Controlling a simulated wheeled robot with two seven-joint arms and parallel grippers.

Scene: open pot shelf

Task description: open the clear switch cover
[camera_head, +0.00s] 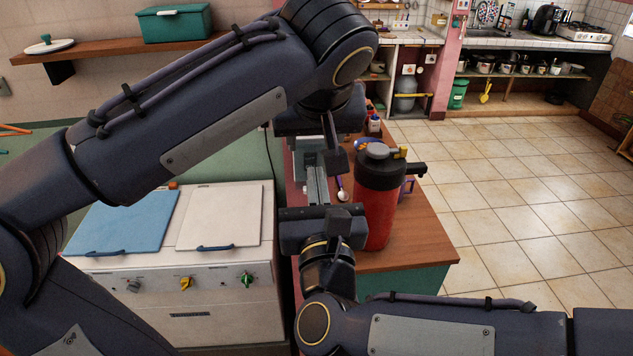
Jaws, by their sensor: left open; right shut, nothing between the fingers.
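I cannot make out the clear switch cover for certain; my arms and grippers hide part of the counter where they meet. My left gripper (322,158) is open, coming down from above over the narrow wooden counter (418,232). My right gripper (315,178) is shut and empty just below it in the picture, its fingers pointing away from me. A pale grey-green piece (306,146) shows beside the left gripper's fingers; I cannot tell what it is.
A red bottle with a black lid (374,213) stands close to the right of both grippers. A spoon (342,190) lies near them. A white stove (190,290) with blue and white covers is at left. A shelf (100,50) holds a green box (173,24). Tiled floor is clear at right.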

